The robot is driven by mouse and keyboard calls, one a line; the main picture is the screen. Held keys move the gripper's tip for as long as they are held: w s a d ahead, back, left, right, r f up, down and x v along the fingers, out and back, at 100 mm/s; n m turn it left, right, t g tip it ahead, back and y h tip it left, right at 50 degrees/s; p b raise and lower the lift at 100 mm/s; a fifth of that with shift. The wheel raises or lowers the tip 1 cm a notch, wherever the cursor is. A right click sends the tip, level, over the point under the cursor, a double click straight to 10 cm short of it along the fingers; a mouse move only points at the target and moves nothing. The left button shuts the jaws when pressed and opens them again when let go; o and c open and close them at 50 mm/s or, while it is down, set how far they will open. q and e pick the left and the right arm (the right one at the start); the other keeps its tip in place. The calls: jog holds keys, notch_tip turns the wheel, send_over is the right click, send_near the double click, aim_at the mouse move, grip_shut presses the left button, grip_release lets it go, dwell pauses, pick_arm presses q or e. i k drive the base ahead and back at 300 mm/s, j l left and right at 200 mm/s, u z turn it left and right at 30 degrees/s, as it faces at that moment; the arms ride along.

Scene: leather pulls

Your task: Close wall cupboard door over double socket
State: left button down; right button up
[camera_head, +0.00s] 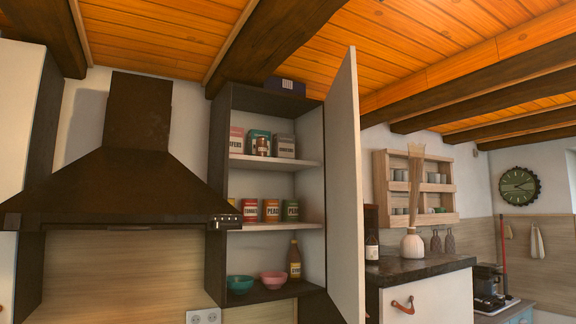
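The wall cupboard (265,190) hangs right of the range hood. Its pale door (346,190) stands wide open on the right side, swung out toward me and seen nearly edge-on. The shelves hold tins, boxes, a bottle (294,260) and two bowls. A double socket (203,316) shows on the wall below the cupboard's left part, at the bottom edge of the picture. Neither of my grippers is in view. No pull shows on the visible face of the door.
The dark range hood (126,185) juts out left of the cupboard. A dark counter (415,268) with a vase (412,244) and a bottle (372,248) stands right of the door. A dark box (285,86) sits on top of the cupboard.

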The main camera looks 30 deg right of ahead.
aim_at(344, 239)
jog(key=z, duration=0.95)
jog(key=i+l+u, duration=0.1)
jog(key=l, duration=0.6)
jog(key=i+l, duration=0.1)
jog(key=l, duration=0.6)
jog(key=l+u, duration=0.15)
jog(key=l, duration=0.6)
jog(key=i, duration=0.05)
